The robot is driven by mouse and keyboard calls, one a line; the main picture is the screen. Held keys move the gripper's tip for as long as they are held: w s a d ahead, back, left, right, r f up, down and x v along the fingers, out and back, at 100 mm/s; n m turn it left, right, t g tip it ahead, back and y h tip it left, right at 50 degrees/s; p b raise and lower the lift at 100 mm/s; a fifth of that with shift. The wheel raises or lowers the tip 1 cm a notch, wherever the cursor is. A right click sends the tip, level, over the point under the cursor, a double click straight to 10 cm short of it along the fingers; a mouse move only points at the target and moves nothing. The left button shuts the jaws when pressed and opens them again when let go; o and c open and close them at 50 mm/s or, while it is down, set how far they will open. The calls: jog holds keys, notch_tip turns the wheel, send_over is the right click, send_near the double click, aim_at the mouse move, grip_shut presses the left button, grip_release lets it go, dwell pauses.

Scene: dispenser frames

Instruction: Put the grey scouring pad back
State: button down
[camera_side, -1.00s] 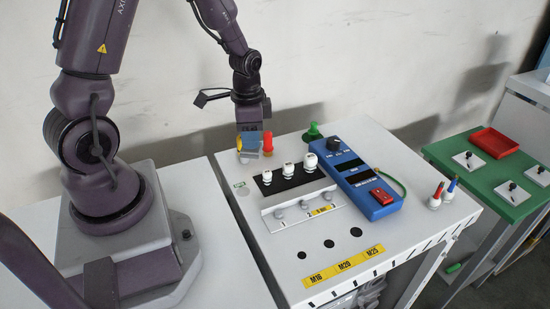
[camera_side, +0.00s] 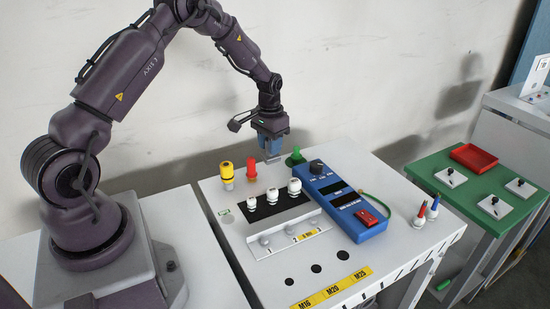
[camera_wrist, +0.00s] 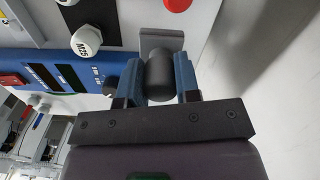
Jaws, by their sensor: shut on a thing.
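My gripper (camera_side: 271,141), with blue fingers, is shut on a grey tool above the back of the white table, between the red-topped piece and the green piece. In the wrist view my gripper (camera_wrist: 158,80) has one blue finger on each side of its dark grey rounded handle (camera_wrist: 159,72). A flat light grey plate (camera_wrist: 170,38), possibly the scouring pad, shows beyond that handle. In the side view a small light grey part (camera_side: 274,158) shows below the fingers. I cannot tell whether it touches the table.
A green piece (camera_side: 294,158) stands close on the right, with a blue meter (camera_side: 340,197) in front. Yellow-topped (camera_side: 227,171) and red-topped (camera_side: 251,165) pieces stand left. White caps (camera_side: 272,195) stand in front on a black strip. A green side table (camera_side: 470,212) is at right.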

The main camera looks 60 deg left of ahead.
aim_at(275, 158)
jog(key=shift+w+a+f, duration=0.2)
jog(key=shift+w+f, duration=0.25)
jog(key=shift+f, duration=0.15)
jog(key=shift+w+a+f, duration=0.2)
jog(key=shift+w+f, duration=0.2)
jog(key=shift+f, duration=0.15)
jog(key=shift+w+a+f, duration=0.1)
jog(key=shift+w+f, duration=0.1)
jog(key=shift+f, duration=1.55)
jog(key=shift+f, duration=0.15)
jog(key=c, duration=0.8)
grip_release()
